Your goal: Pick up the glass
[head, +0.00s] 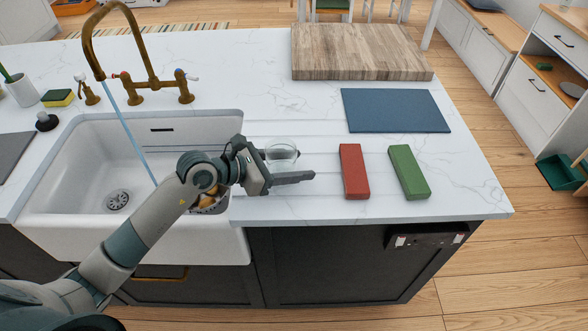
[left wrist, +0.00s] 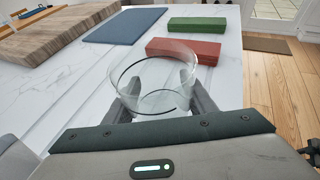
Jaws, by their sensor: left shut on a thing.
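The clear glass (head: 283,151) is on the white counter just right of the sink, and it fills the middle of the left wrist view (left wrist: 158,75). My left gripper (head: 290,166) has its fingers on either side of the glass and is shut on it. In the left wrist view the dark fingers (left wrist: 160,90) show through and beside the glass. I cannot tell whether the base of the glass touches the counter. My right gripper is not in view.
A red block (head: 354,171) and a green block (head: 409,172) lie right of the glass. A blue mat (head: 395,111) and a wooden board (head: 360,52) lie behind. The sink (head: 60,185) with a running brass tap (head: 140,60) is at the left.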

